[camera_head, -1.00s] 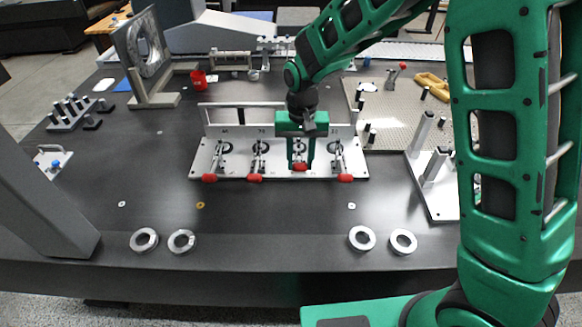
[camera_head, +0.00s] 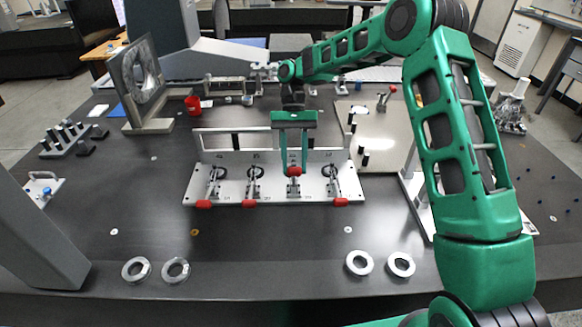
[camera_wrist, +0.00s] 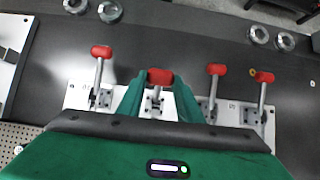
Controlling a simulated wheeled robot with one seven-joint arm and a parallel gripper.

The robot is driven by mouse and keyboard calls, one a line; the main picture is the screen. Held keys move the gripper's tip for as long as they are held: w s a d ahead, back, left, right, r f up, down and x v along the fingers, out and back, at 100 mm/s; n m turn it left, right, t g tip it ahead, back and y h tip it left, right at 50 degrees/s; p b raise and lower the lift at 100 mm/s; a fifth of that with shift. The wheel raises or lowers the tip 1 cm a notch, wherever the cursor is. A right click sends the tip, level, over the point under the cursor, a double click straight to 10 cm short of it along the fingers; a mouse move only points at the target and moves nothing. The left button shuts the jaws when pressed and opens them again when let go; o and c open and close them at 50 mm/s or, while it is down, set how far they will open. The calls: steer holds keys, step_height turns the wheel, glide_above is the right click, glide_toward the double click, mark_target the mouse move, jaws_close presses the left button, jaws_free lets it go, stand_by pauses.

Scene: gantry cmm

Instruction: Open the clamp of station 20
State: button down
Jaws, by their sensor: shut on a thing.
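A pale clamp plate (camera_head: 232,193) lies on the dark table with a row of toggle clamps, each with a red-tipped handle. My gripper (camera_head: 294,168) reaches down over the third clamp from the left and is shut on its red handle tip (camera_head: 294,171). That handle stands higher than the others, which lie low toward the front edge. In the wrist view my gripper (camera_wrist: 158,85) has its green fingers on either side of the red tip (camera_wrist: 160,76). The clamp's base shows between the fingers. The station numbers on the plate are too small to read surely.
Neighbouring red handles (camera_head: 249,203) and (camera_head: 340,202) lie close on both sides. Metal rings (camera_head: 136,269) and (camera_head: 360,262) lie near the front edge. The table in front of the clamp plate is mostly clear.

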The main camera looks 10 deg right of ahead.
steer(key=shift+w+r+g, duration=0.15)
steer(key=shift+w+g, duration=0.15)
steer(key=shift+w, duration=0.15)
stand_by(0.3)
steer(key=c, duration=1.2)
jaws_free()
steer(key=v, duration=1)
steer(key=shift+w+d+r, duration=0.1)
steer(key=shift+w+r, duration=0.1)
steer(key=shift+w, duration=0.1)
